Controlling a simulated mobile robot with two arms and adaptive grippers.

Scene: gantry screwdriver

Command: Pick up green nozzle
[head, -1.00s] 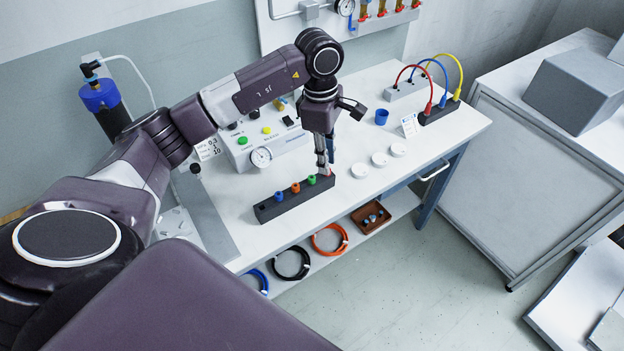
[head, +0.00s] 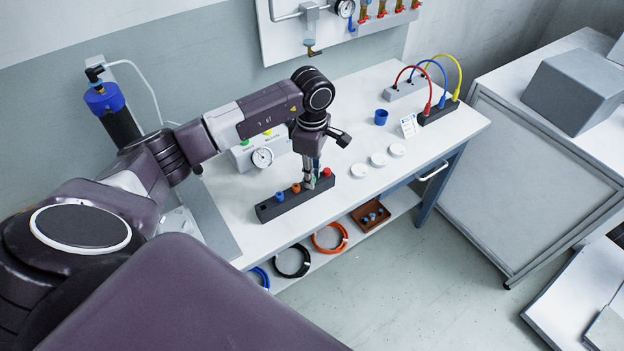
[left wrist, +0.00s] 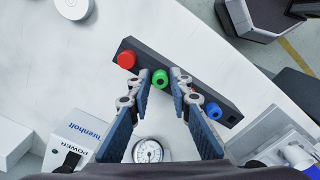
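The green nozzle (left wrist: 160,78) sits in the dark rack (left wrist: 147,52), between the red nozzle (left wrist: 126,59) and the blue nozzle (left wrist: 214,111). The orange nozzle is mostly hidden by a finger there, but shows in the head view (head: 296,187). My left gripper (left wrist: 162,76) is open, with a fingertip on either side of the green nozzle and gaps visible. In the head view my left gripper (head: 312,184) points down at the rack and hides most of the green nozzle. My right gripper is not in view.
A control box with a gauge (head: 262,157) stands behind the rack. Cable coils (head: 328,238) and a brown tray (head: 370,214) are on the lower shelf.

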